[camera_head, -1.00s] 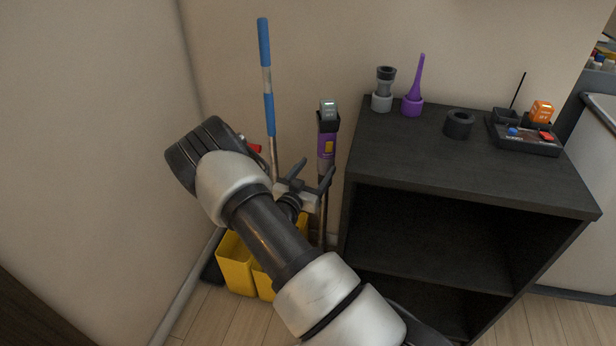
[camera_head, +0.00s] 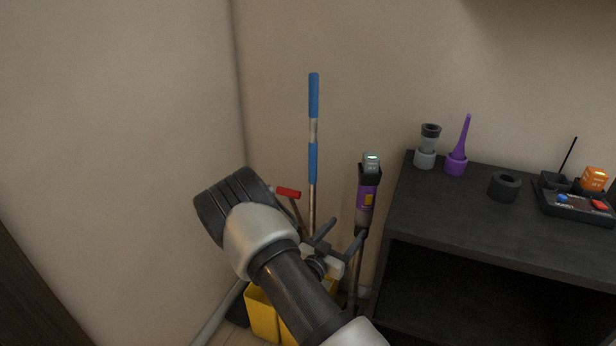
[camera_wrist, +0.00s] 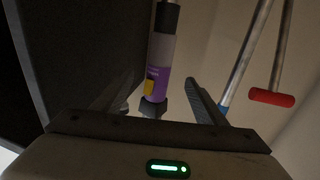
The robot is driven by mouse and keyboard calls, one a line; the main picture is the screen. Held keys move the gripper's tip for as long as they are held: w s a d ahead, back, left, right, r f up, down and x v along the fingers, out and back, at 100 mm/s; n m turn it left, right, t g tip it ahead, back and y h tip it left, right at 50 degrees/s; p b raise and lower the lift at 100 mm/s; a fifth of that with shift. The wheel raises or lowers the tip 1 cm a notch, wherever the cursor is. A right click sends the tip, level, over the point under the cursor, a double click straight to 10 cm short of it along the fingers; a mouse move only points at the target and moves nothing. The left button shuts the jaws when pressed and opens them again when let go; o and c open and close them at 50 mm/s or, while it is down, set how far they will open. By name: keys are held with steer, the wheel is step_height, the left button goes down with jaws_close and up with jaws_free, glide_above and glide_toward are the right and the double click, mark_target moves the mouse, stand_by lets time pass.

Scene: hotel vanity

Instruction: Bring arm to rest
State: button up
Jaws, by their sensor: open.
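My gripper (camera_head: 338,243) is open in the head view, held in front of the corner by the dark shelf unit. Its fingers point up and to the right, near the purple and grey stick vacuum (camera_head: 367,192). In the wrist view my gripper (camera_wrist: 160,100) has its two fingers spread wide. The vacuum's purple body (camera_wrist: 158,85) shows between and beyond them. I cannot tell whether any finger touches it. Nothing is seen held.
A blue-handled mop (camera_head: 313,130), a red-handled tool (camera_head: 288,192) and a yellow bucket (camera_head: 262,315) crowd the corner. The dark shelf unit (camera_head: 450,215) carries a purple nozzle (camera_head: 457,160), a black ring (camera_head: 504,187) and a tray (camera_head: 575,208). Its lower compartment looks empty.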

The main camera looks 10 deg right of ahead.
steer(key=w+a+r+g+y, duration=0.2)
steer(key=w+a+r+y, duration=0.2)
steer(key=a+r+y, duration=0.55)
steer(key=s+a+r+n+y, duration=0.3)
steer(key=s+r, duration=0.4)
steer(key=r, duration=0.4)
steer(key=s+a+r+n+g+y, duration=0.1)
steer(key=s+r+n, duration=0.15)
steer(key=s, duration=0.35)
steer(key=s+a+r+n+g+y, duration=0.1)
steer(key=s+r, duration=0.3)
steer(key=s, duration=0.2)
steer(key=s+d+r+n+g+h, duration=0.1)
steer(key=s+d+n+g+h, duration=0.2)
steer(key=s, duration=1.4)
step_height(320, 180, up, 25)
steer(key=d+y+p, duration=0.1)
steer(key=p, duration=2.3)
steer(key=shift+s+d+p, duration=0.15)
steer(key=shift+s+p, duration=0.15)
steer(key=shift+p, duration=0.05)
steer(key=shift+f+m, duration=0.1)
steer(key=shift+m, duration=0.15)
steer(key=shift+d, duration=0.1)
